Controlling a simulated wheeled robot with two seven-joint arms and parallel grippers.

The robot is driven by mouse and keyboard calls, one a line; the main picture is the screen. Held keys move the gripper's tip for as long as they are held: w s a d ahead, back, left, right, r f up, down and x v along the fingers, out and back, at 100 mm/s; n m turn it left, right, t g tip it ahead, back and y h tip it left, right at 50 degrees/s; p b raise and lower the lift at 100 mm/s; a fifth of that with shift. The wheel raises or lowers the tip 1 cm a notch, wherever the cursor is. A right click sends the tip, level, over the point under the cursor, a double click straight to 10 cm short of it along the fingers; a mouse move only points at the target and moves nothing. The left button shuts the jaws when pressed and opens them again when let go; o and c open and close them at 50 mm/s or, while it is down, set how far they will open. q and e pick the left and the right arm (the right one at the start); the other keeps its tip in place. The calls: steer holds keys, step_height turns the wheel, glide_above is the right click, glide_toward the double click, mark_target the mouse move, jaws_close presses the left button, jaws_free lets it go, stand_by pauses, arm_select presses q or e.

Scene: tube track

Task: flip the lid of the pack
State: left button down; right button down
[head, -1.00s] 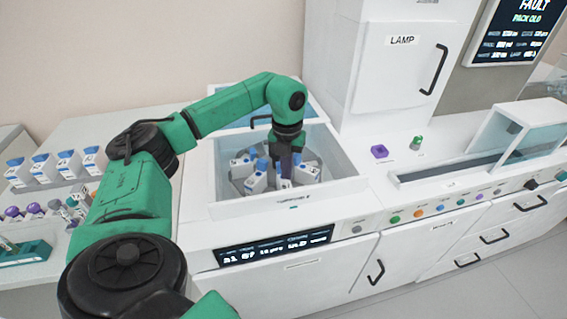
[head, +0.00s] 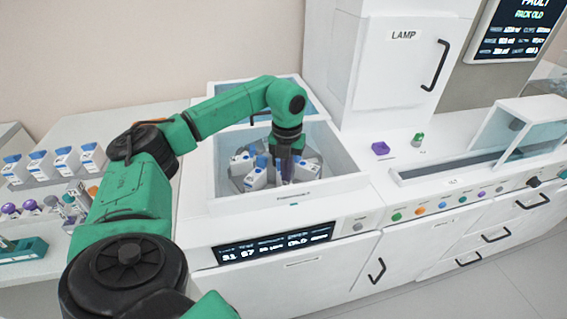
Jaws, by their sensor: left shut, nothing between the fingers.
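White packs with blue lids stand in a ring on a grey carousel inside the open well (head: 335,188) of the white machine. One pack (head: 256,178) is at the front left of my gripper, and others stand around it. My left gripper (head: 287,172) reaches down from above into the well, among the packs. It is shut with nothing between its fingers. Its fingertips are close to a pack, but I cannot tell whether they touch it. The lid there is partly hidden by the gripper. My right gripper is not in view.
The well walls surround my gripper. A glass cover stands raised behind it. A purple block (head: 380,149) and a green-topped vial (head: 417,140) stand on the counter right of the well. More blue-capped packs (head: 66,159) stand at the left. The display (head: 276,243) is in front.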

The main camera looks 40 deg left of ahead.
arm_select(q)
steer(key=shift+f+b, duration=0.4)
steer(key=shift+f, duration=0.25)
steer(key=shift+r, duration=0.15)
steer(key=shift+r+p, duration=2.55)
steer(key=shift+r, duration=0.2)
steer(key=w+a+p, duration=0.3)
steer(key=w+a, duration=0.2)
steer(key=a, duration=0.2)
steer(key=shift+w+a, duration=0.15)
steer(key=shift+a, duration=0.15)
steer(key=shift+f, duration=0.15)
steer(key=shift+f+b, duration=0.75)
steer(key=shift+f, duration=1.1)
